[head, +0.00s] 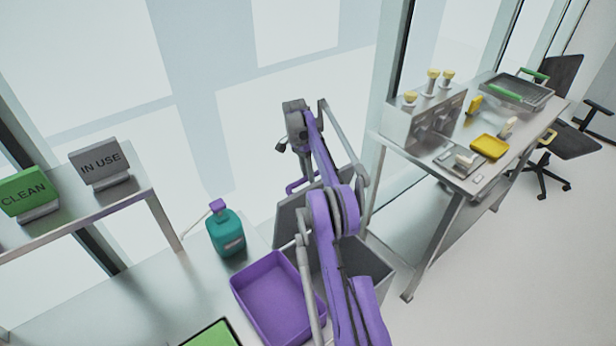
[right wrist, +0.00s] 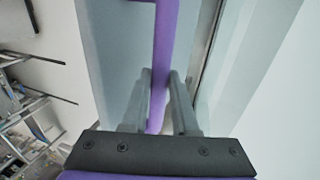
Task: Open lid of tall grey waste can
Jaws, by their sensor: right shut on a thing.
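The tall grey waste can (head: 374,268) stands in the middle of the head view, largely hidden behind my right arm. A grey panel (head: 291,214) shows to the left of the arm; I cannot tell clearly how far the lid is raised. A purple bar handle (head: 297,185) shows at the can's far side. My right gripper (head: 304,168) reaches down to this handle. In the right wrist view the purple bar (right wrist: 160,75) runs between the two grey fingers of my right gripper (right wrist: 158,98), which is shut on it. My left gripper is not in view.
A purple tray (head: 272,297) and a teal bottle (head: 227,236) stand on the bench left of the can. CLEAN (head: 24,192) and IN USE (head: 99,163) signs stand on a shelf.

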